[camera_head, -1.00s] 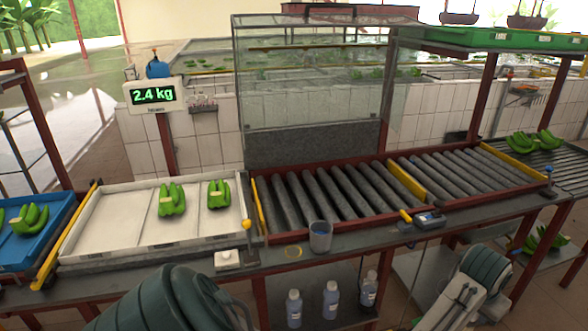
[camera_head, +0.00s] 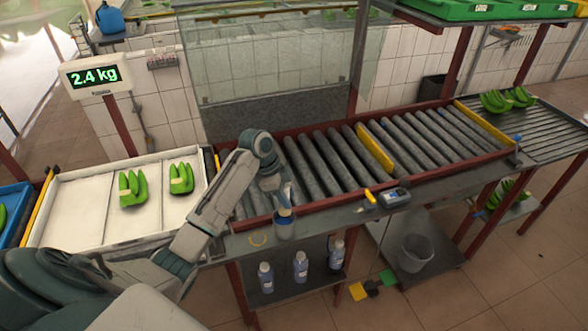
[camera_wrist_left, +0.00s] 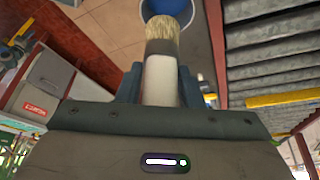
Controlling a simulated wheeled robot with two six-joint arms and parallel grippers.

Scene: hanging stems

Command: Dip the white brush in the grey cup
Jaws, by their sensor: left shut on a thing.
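The grey cup (camera_head: 284,230) stands on the grey ledge in front of the rollers. Its blue inside (camera_wrist_left: 188,7) shows at the top of the left wrist view. My left gripper (camera_head: 284,196) is just above the cup and is shut on the white brush (camera_wrist_left: 160,80), whose pale bristles (camera_wrist_left: 162,40) point away from the gripper. In the wrist view the bristle end overlaps the cup's opening. I cannot tell how far the bristles reach inside. My right gripper is not in view.
A white tray (camera_head: 85,205) with green bananas lies left of the cup. A roller conveyor (camera_head: 330,165) runs behind it. A small device (camera_head: 394,197) sits to the right on the ledge. Several bottles (camera_head: 300,267) stand on the shelf below.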

